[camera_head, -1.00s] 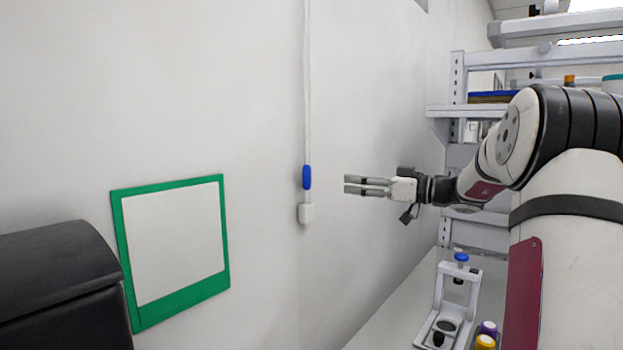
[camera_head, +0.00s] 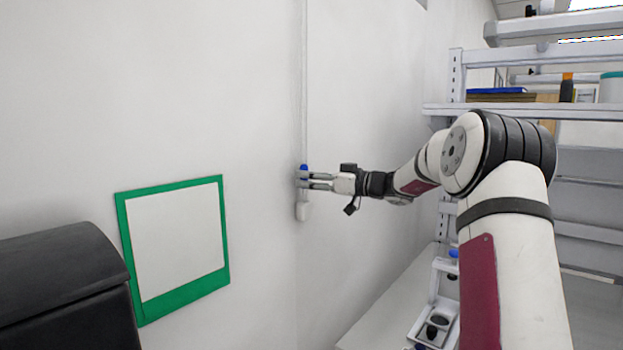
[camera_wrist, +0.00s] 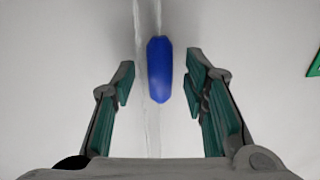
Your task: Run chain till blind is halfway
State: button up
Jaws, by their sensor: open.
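The chain (camera_head: 304,80) hangs in a thin pale line down the white wall. A blue piece (camera_head: 304,168) sits on it, and a white fitting (camera_head: 303,211) is at its lower end. My gripper (camera_head: 302,179) is at the blue piece in the head view and hides its lower part. In the wrist view the blue piece (camera_wrist: 159,69) stands upright between the two fingers of my gripper (camera_wrist: 158,84), with a gap on each side. The gripper is open. No blind can be made out in these views.
A green-framed white panel (camera_head: 175,248) is on the wall at left, beside a black rounded object (camera_head: 60,285). A shelf unit (camera_head: 540,110) stands at right. Below it, a bench (camera_head: 385,318) holds a white stand (camera_head: 436,310).

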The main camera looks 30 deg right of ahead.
grip_shut()
notch_tip(320, 180, up, 20)
jog(key=b, duration=0.3)
dwell(0.4)
grip_release()
jog(key=shift+s, duration=0.1)
jog(key=v, duration=1.2)
